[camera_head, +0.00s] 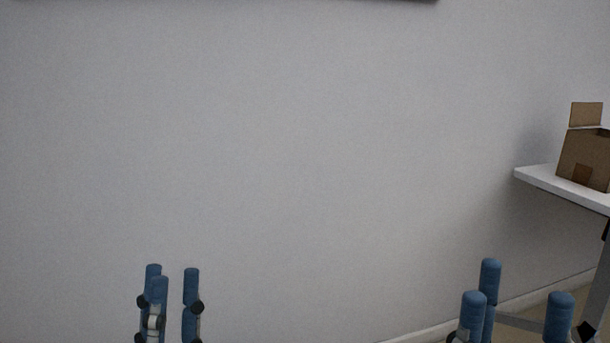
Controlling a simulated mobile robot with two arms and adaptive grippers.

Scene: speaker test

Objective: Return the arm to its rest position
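My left gripper (172,284) is at the bottom of the head view, left of the middle. Its blue fingers point up, and a narrow gap with wall behind it shows between them. My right gripper (518,290) is at the bottom right, its blue fingers spread wide apart. Nothing shows between the fingers of either gripper. Both arms below the grippers are cut off by the lower edge of the picture.
A plain grey wall (300,160) fills most of the view. At the right, a white table (535,178) holds an open cardboard box (585,160), cut off by the picture edge. A dark edge (230,1) runs along the top. Some floor shows at the lower right.

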